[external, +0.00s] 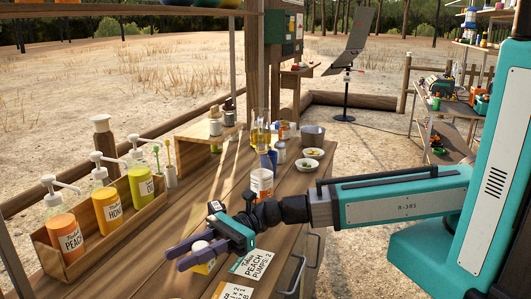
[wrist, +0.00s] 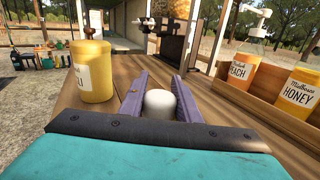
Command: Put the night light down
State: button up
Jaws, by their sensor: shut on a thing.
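My gripper (external: 197,251) reaches out low over the near part of the wooden counter. Its purple fingers are shut on the night light (wrist: 160,104), a small object with a white rounded top between them in the wrist view. In the external view, the night light (external: 200,246) shows white between the fingers, with a yellow part below them. My gripper (wrist: 160,97) hides its lower part in the wrist view. I cannot tell whether its underside touches the counter.
A wooden rack (external: 97,250) of pump bottles stands left of my gripper. Printed cards (external: 252,263) lie on the counter to the right. An orange jar (external: 261,185) stands behind. A yellow jar (wrist: 93,72) stands left in the wrist view. Bare counter lies between the rack and gripper.

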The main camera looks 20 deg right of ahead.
aim_at(192, 268)
jog(key=shift+f, duration=0.1)
jog(key=shift+f, duration=1.9)
jog(key=shift+f, duration=0.15)
jog(key=o, duration=1.1)
jog(key=shift+r, duration=0.2)
